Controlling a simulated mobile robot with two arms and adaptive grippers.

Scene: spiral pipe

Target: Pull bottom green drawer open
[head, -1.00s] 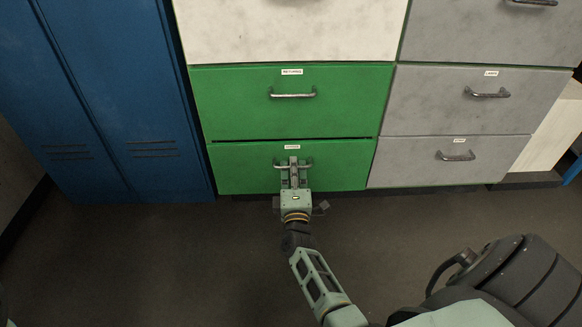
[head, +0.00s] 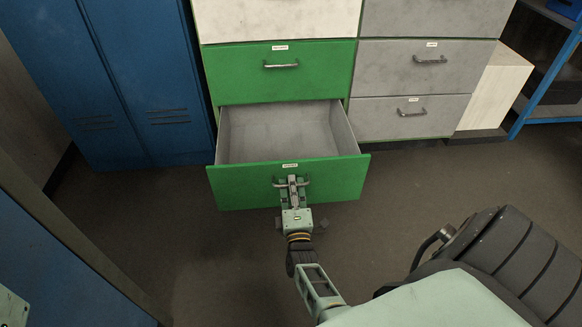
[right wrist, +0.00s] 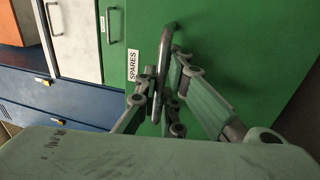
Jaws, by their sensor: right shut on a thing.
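The bottom green drawer (head: 235,187) stands well out from the cabinet in the head view, and its empty grey inside (head: 275,135) shows. Its front carries a small label, which reads SPARES in the right wrist view (right wrist: 132,66), and a metal bar handle (right wrist: 166,50). My right gripper (head: 292,184) is shut on this handle, with its fingers on either side of the bar. The fingers hide the middle of the handle in the head view. My left gripper is not in view.
A closed green drawer (head: 235,75) is above the open one, and closed grey drawers (head: 380,120) are to the right. Blue lockers (head: 130,80) stand at the left, and a blue panel (head: 50,265) is at the lower left. The floor (head: 215,260) in front is clear.

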